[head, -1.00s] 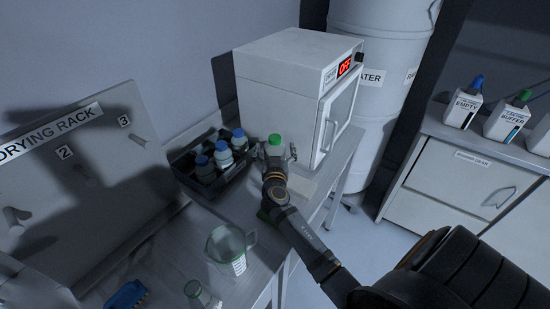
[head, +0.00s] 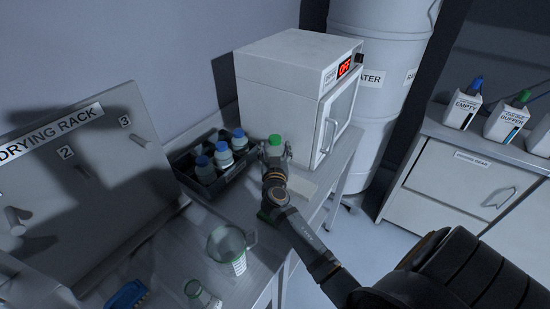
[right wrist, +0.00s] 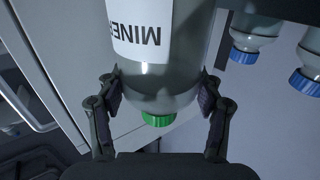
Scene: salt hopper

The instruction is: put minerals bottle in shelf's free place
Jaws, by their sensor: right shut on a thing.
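The minerals bottle (right wrist: 155,60), clear with a green cap and a white label, is held between the fingers of my right gripper (right wrist: 160,88). The label reads upside down in the right wrist view. In the head view its green cap (head: 275,140) points up, and my right gripper (head: 275,160) hides most of its body. It is just right of a dark rack (head: 207,187) holding several blue-capped bottles, in front of the white oven. I cannot tell whether its base touches the bench. No shelf is clearly identifiable. My left gripper is not in view.
The white oven (head: 290,65) stands close behind the bottle. A drying rack panel (head: 85,190) with pegs is at left. A beaker (head: 230,248), a small flask (head: 200,294) and a blue brush (head: 127,296) are on the near bench. Blue-capped bottles (right wrist: 248,42) show beside the held one.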

